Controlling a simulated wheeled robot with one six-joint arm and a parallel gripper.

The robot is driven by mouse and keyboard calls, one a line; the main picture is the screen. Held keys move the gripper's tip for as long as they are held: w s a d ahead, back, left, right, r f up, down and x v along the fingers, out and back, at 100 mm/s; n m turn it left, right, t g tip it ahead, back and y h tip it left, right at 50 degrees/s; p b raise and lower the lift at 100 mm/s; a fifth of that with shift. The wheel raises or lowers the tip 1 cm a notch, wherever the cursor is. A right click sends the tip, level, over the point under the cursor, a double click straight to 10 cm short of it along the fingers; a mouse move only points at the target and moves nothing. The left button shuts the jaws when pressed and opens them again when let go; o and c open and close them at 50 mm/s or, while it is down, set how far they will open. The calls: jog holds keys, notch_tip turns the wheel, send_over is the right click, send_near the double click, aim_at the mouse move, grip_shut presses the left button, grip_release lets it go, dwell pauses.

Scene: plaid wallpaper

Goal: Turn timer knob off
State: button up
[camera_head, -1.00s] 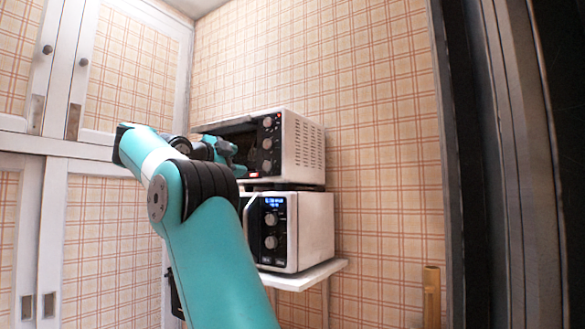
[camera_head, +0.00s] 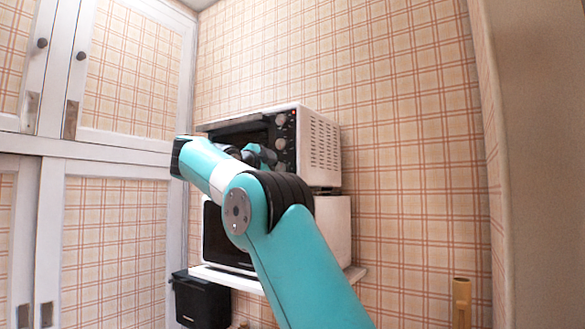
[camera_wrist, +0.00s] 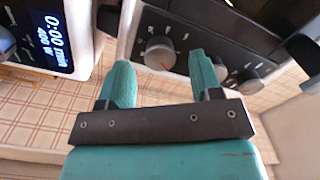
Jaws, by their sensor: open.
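The toaster oven (camera_head: 318,146) stands on top of a white microwave, with a column of round silver knobs on its black front panel. The upper knob (camera_head: 281,118) and middle knob (camera_head: 281,144) show in the head view; the lowest is hidden by my arm. No label is legible as timer. My gripper (camera_wrist: 163,72) is open, its teal fingers facing the panel; contact cannot be told.
The microwave (camera_head: 332,222) sits below on a white shelf (camera_head: 240,281); its blue display (camera_wrist: 52,38) shows at the wrist view's left. A black box (camera_head: 201,300) is under the shelf's left side. White cabinets (camera_head: 118,160) stand left, a wall edge right.

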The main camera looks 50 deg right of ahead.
jog(key=shift+d, duration=1.1)
jog(key=c, duration=0.9)
jog(key=shift+n, duration=0.3)
jog(key=n+p, duration=0.2)
jog(key=n, duration=0.2)
jog(key=shift+r+p, duration=0.15)
jog(key=shift+p, duration=0.15)
jog(key=shift+n+p, duration=1.15)
jog(key=shift+n, duration=1.25)
jog(key=shift+f, duration=0.2)
